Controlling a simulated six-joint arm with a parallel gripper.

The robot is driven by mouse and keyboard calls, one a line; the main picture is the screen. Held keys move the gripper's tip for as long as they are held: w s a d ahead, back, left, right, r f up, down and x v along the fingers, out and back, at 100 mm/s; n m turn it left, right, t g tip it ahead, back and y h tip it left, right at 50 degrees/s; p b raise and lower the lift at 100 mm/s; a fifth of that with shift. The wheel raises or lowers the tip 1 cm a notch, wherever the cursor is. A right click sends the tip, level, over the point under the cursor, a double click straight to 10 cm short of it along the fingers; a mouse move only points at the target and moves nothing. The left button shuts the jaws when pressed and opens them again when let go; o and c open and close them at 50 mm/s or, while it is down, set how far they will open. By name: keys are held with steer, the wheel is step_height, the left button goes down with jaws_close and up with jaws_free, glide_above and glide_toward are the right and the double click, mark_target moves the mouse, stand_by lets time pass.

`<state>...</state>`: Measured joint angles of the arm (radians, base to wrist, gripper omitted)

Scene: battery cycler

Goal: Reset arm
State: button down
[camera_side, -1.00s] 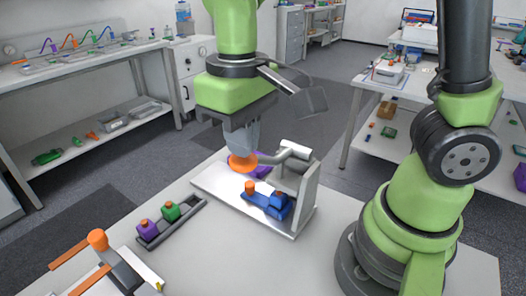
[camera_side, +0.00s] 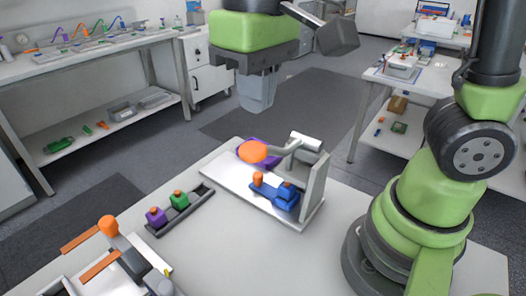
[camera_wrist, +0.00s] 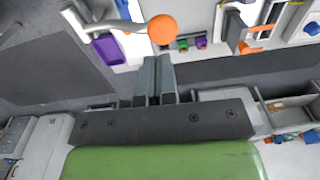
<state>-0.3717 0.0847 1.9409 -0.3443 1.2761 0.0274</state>
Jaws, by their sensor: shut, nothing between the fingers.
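My gripper (camera_side: 257,91) is shut and empty. It hangs in the air above and behind the white cycler fixture (camera_side: 222,177), clear of it. In the wrist view its two grey fingers (camera_wrist: 155,62) are pressed together. The fixture has a lever arm with an orange round knob (camera_side: 253,151) over a purple part (camera_side: 262,158). The knob also shows in the wrist view (camera_wrist: 162,29), ahead of the fingertips and apart from them. A blue block with an orange top (camera_side: 275,190) sits on the fixture's plate.
A dark tray (camera_side: 180,212) holds a purple block (camera_side: 156,217) and a green block (camera_side: 179,200) on the white table. A second device with orange handles (camera_side: 108,226) stands at the front left. Side benches (camera_side: 90,75) stand beyond; the air around my gripper is clear.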

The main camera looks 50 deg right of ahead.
steer(key=s+d+r+m+t+y, duration=0.1)
steer(key=s+d+r+m+t, duration=0.2)
steer(key=s+d+t, duration=0.3)
steer(key=shift+s+d+r+m+t+y, duration=0.15)
steer(key=shift+s+r+m+t+y, duration=0.3)
steer(key=shift+s, duration=0.75)
